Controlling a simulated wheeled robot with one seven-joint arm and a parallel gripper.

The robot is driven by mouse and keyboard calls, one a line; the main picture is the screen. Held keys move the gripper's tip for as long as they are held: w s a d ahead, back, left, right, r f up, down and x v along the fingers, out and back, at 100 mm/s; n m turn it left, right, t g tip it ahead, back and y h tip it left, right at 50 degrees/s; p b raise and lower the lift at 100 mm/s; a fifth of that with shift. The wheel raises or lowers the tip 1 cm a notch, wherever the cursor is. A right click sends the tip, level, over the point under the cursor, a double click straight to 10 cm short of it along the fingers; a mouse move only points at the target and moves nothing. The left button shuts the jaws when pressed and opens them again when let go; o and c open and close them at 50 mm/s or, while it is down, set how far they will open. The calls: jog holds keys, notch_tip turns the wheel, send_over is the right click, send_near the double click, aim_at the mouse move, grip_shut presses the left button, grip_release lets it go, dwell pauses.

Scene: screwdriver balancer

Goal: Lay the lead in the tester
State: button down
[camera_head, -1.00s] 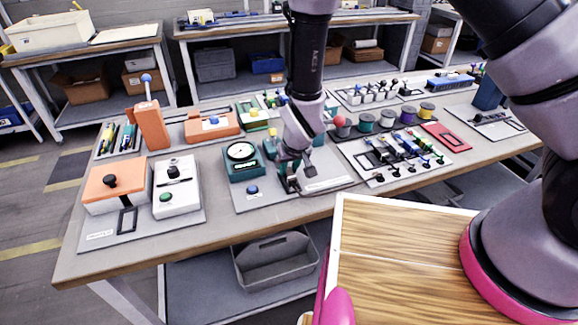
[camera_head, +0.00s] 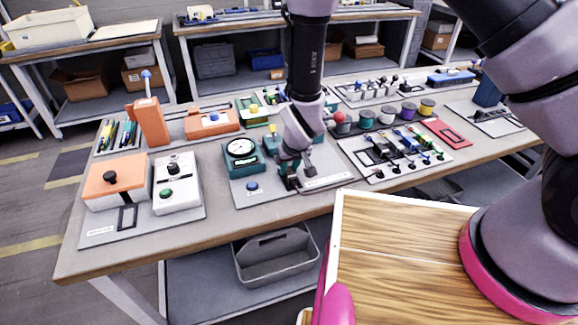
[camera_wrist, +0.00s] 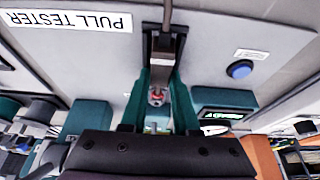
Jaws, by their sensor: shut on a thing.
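The pull tester is a grey plate (camera_head: 322,180) with a teal dial gauge (camera_head: 241,149) and a blue button (camera_head: 252,187). Its upside-down label and the blue button (camera_wrist: 239,70) also show in the wrist view. My gripper (camera_head: 292,183) points down over the front of the plate, right of the gauge. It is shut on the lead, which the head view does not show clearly. In the wrist view, a small red piece (camera_wrist: 157,95), apparently part of the lead, lies between the teal parts. I cannot tell whether the lead touches the tester.
On the left stand an orange box (camera_head: 114,183) and a white box (camera_head: 176,185) with a green button. A grey tote (camera_head: 275,265) is on the shelf below.

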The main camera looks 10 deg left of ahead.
dwell(0.3)
jog(key=c, duration=0.6)
grip_release()
jog(key=shift+r, duration=0.1)
jog(key=v, duration=1)
jog(key=shift+s+r, duration=0.2)
jog(key=shift+r, duration=0.1)
